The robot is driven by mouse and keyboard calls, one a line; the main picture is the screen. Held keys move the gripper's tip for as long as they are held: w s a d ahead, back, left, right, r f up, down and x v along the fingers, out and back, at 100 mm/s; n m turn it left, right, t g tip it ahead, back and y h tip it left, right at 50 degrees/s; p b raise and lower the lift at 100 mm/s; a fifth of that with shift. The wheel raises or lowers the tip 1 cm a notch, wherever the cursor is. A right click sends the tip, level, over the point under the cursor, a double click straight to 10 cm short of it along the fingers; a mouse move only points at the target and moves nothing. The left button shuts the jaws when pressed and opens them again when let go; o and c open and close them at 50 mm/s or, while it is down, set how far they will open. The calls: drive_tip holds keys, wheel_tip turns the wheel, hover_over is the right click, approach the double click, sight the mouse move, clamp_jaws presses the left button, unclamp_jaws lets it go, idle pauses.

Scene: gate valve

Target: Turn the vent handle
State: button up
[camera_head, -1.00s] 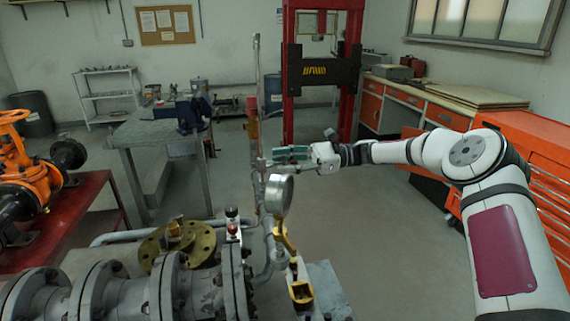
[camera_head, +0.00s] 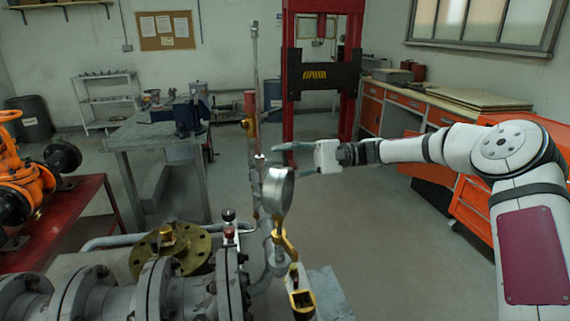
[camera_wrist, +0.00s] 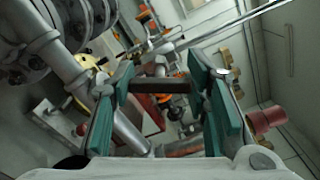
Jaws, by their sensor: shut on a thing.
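My gripper (camera_head: 281,158) is at the vertical vent pipe (camera_head: 254,110), just behind and above the round pressure gauge (camera_head: 278,191). In the wrist view its two teal-padded fingers stand on either side of a flat brown bar, which I take as the vent handle (camera_wrist: 158,86). The bar spans the gap between the pads, and the gripper is shut on it. In the head view the handle in the grip is too small to make out, and the gauge stands close below the fingers.
Grey flanged pipework (camera_head: 150,292) fills the lower left, with a brass flange (camera_head: 170,255) on top. A yellow lever (camera_head: 301,300) is below the gauge. An orange valve (camera_head: 20,185) sits on a red bench at left. The floor right of the gauge is clear.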

drive_tip(key=shift+f+n+b, duration=0.1)
drive_tip(key=shift+n+b, duration=0.35)
drive_tip(key=shift+n, duration=1.75)
drive_tip(key=o, duration=1.2)
drive_tip(key=shift+d, duration=0.15)
drive_tip(key=d, duration=0.4)
drive_tip(key=w+d, duration=0.1)
drive_tip(key=d, duration=0.2)
drive_tip(key=w+d, duration=0.1)
drive_tip(key=d, duration=0.3)
drive_tip(key=shift+w+d, duration=0.15)
drive_tip(key=shift+d, duration=0.15)
